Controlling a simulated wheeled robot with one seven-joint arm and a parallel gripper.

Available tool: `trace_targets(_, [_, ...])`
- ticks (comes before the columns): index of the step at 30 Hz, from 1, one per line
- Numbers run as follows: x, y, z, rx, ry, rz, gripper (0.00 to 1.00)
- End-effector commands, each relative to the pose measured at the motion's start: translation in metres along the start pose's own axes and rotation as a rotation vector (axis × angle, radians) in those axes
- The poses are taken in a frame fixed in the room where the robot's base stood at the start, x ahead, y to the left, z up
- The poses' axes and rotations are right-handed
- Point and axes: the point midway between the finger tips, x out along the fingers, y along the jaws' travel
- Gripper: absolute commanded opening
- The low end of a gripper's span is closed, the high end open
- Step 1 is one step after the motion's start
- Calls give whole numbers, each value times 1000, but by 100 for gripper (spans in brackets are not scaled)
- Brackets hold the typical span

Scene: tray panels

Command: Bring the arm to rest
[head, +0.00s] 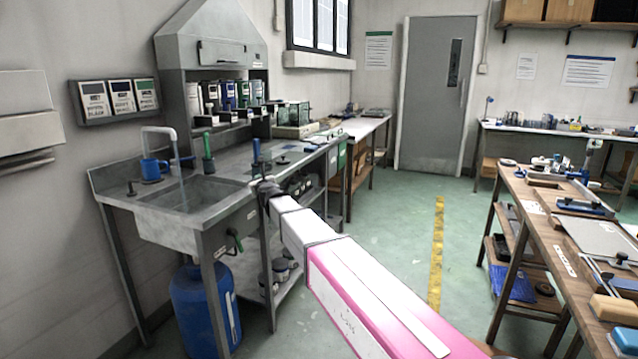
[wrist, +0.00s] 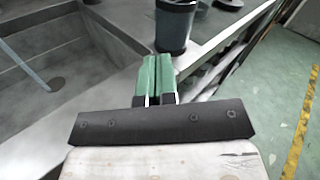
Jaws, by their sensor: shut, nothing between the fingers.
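My arm (head: 335,270) stretches out from the lower right over the floor to the front edge of the steel sink bench. My gripper (head: 262,184) is at its far end, near the right side of the sink basin. In the wrist view its two green-tipped fingers (wrist: 157,76) lie side by side, shut with nothing between them. A dark cup (wrist: 175,25) stands on the bench top just beyond the fingertips. I cannot tell whether they touch it.
The steel sink (head: 195,196) holds the left, with a blue mug (head: 153,169) on its rim and a blue drum (head: 203,305) below. A wooden workbench (head: 550,215) with tools stands at right. Green floor with a yellow stripe (head: 437,250) is open between them.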

Motion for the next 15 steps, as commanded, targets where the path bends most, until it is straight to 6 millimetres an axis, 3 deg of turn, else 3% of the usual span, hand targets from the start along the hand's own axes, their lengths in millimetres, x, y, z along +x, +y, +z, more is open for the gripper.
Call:
trace_targets(8, [-37,-21,-49,-362,27,122,0])
trace_targets(11, [-58,-30,-77,-551,46,197,0])
trace_targets(15, [-103,-47,-132,-880,90,359,0])
